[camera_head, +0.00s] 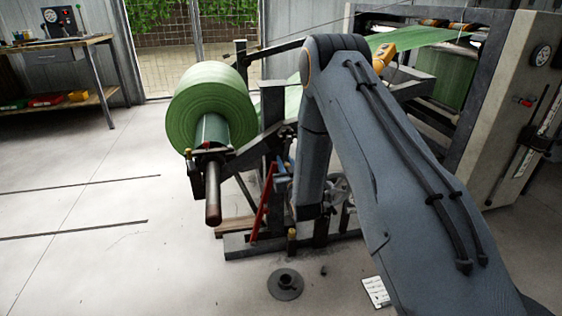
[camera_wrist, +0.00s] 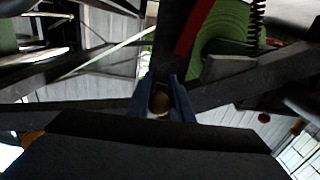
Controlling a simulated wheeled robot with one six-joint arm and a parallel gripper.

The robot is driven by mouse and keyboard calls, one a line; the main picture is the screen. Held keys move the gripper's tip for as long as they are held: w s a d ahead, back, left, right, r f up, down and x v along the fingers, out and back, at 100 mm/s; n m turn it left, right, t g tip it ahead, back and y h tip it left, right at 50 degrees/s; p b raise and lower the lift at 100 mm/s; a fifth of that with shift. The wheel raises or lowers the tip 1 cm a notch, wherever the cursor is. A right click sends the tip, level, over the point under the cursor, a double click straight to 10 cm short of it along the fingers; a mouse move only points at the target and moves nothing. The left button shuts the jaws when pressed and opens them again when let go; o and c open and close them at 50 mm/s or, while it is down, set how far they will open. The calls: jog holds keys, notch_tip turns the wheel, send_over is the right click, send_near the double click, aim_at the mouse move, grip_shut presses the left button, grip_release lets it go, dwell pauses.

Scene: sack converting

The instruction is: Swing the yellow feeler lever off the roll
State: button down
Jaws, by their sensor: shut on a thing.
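The green roll (camera_head: 205,108) sits on its shaft at the left of the unwind stand in the head view. Its banded end shows at the upper right of the wrist view (camera_wrist: 226,32). I cannot tell how the knob joins the lever, or whether the lever touches the roll.
A red bar (camera_head: 264,203) stands low on the stand. A round dark base (camera_head: 286,284) and a white card (camera_head: 375,291) lie on the floor. A workbench (camera_head: 58,44) is at the far left, a machine cabinet (camera_head: 515,100) at right. The floor at left is mostly clear.

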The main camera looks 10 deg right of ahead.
jog(key=shift+d+n+p, duration=0.55)
jog(key=shift+d+n, duration=0.85)
jog(key=shift+n, duration=0.4)
jog(key=c, duration=1.6)
grip_release()
jog(key=shift+d, duration=0.1)
jog(key=s+p, duration=0.1)
jog(key=s, duration=0.7)
jog(key=shift+w, duration=0.1)
